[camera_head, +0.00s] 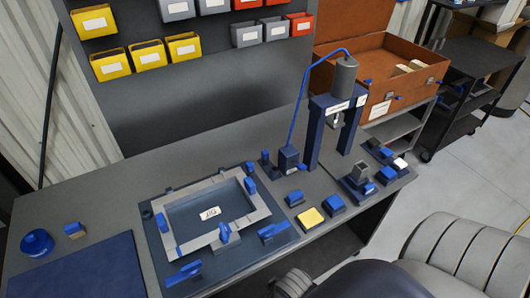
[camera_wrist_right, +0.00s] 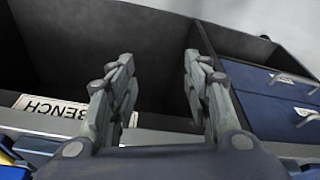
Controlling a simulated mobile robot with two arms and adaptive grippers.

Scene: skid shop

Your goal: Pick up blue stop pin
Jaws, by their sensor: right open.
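Several small blue pieces stand on the bench in the head view, and I cannot tell for sure which is the stop pin. Upright, pin-like ones are a small one (camera_head: 265,157) behind the jig frame and one (camera_head: 250,187) at the frame's right side. Other blue pieces lie at the jig's front (camera_head: 272,231) and front left (camera_head: 184,274). My right gripper (camera_wrist_right: 158,82) shows in the right wrist view, open and empty, its two fingers apart. No blue pin shows between them. My left gripper is not in view.
The jig plate (camera_head: 150,245) lies on the bench (camera_head: 100,195). A press (camera_head: 313,140) stands to its right. A brown case (camera_head: 365,65) is open behind. The right wrist view shows a dark open compartment (camera_wrist_right: 140,35), a BENCH label (camera_wrist_right: 70,112) and blue drawers (camera_wrist_right: 270,95).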

